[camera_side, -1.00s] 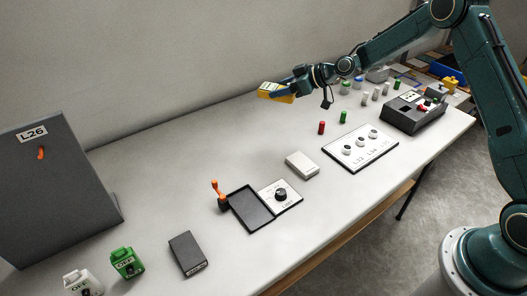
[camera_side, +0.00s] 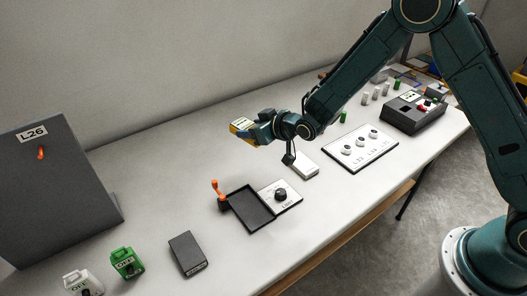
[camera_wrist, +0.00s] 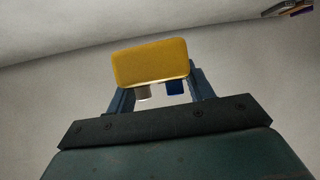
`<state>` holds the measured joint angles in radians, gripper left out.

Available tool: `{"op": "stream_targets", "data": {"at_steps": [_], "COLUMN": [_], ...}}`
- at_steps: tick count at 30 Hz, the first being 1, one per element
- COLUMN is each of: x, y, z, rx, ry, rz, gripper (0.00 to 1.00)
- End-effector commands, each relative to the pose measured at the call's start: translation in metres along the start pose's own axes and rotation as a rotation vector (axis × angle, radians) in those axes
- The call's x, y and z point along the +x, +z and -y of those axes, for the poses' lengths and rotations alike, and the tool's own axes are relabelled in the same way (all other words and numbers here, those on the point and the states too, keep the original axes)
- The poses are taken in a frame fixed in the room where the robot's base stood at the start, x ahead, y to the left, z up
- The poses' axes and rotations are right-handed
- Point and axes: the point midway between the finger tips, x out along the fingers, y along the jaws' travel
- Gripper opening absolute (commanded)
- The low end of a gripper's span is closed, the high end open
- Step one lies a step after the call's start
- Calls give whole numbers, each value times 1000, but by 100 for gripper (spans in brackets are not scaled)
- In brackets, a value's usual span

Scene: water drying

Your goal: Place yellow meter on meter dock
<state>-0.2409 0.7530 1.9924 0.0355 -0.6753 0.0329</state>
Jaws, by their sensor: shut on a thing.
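The yellow meter (camera_side: 239,126) is in my gripper (camera_side: 254,129), above the table and to the back of the black tray. In the wrist view the meter's plain yellow face (camera_wrist: 150,62) spans the fingers of my gripper (camera_wrist: 160,92), with a white and a blue stub under it. My gripper is shut on the meter. A shallow black rimmed tray (camera_side: 263,222) lies empty mid-table, beside a white dial panel (camera_side: 288,196). I cannot tell for sure whether this tray is the meter dock.
An orange-handled lever (camera_side: 217,192) stands at the tray's left corner. A dark grey block (camera_side: 188,253), a green padlock-like box (camera_side: 127,263) and a grey L26 board (camera_side: 50,190) are to the left. A white box (camera_side: 304,167) lies below my arm.

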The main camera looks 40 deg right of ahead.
Motion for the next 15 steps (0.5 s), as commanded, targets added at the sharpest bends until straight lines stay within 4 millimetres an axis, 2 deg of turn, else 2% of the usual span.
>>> {"op": "stream_targets", "data": {"at_steps": [1,8,15], "x": [-4,-22,-52], "y": [1,6,6], "z": [9,35,66], "rx": [3,35,70], "ry": [8,70,134], "rz": [-1,-3,-3], "gripper": [18,18,18]}}
